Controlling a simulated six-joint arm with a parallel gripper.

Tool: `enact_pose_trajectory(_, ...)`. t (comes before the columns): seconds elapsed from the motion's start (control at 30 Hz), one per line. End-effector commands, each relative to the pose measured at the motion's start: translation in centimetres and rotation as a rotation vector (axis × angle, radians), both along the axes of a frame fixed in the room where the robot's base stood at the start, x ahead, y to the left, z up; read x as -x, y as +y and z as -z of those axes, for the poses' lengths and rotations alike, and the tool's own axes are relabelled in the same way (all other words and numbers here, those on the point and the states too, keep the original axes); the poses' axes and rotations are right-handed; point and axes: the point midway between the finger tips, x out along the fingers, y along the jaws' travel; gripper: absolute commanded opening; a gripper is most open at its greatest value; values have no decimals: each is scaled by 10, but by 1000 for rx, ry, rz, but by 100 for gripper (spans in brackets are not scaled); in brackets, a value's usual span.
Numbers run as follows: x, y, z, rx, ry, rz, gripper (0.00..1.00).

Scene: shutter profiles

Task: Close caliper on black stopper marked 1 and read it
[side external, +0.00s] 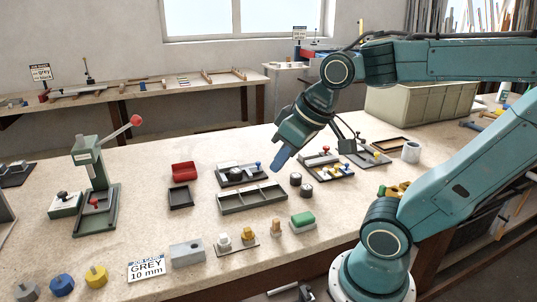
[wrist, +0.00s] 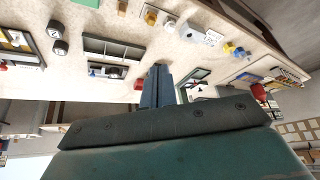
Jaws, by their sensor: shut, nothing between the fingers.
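Two short black cylinders, likely stoppers, stand close together on the bench: one farther back (side external: 295,178) and one nearer (side external: 307,190). Both also show at the upper left of the wrist view, one above (wrist: 56,28) and one below (wrist: 61,47). Their pale tops are too small to read, so I cannot tell which is marked 1. I cannot identify the caliper for certain among the small fixtures. My gripper (side external: 279,161) has blue fingers, shut and empty, above the bench behind and left of the stoppers. The shut fingers also show in the wrist view (wrist: 157,86).
A grey divided tray (side external: 252,199) lies left of the stoppers, with a dark fixture tray (side external: 243,174) behind it. Trays with coloured knobs (side external: 325,166) stand to the right. A lever press (side external: 95,185) stands at left. A job card (side external: 146,269) reads GREY 10 mm.

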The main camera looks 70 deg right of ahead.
Motion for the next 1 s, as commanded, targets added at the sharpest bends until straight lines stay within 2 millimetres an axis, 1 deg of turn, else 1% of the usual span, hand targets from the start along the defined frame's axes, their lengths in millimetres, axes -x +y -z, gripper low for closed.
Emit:
enact_pose_trajectory(0.1, -22, -19, 3, -23, 3, 82, 0)
enact_pose_trajectory(0.27, -51, -50, 10, -61, -9, 193, 0)
enact_pose_trajectory(0.47, -80, -98, 24, -116, -27, 337, 0)
enact_pose_trajectory(0.5, -84, -109, 28, -127, -34, 365, 0)
enact_pose_trajectory(0.63, -96, -146, 41, -168, -54, 464, 0)
enact_pose_trajectory(0.77, -102, -186, 56, -210, -78, 566, 0)
enact_pose_trajectory(0.87, -102, -218, 69, -244, -101, 644, 0)
enact_pose_trajectory(1.0, -97, -262, 90, -293, -137, 755, 0)
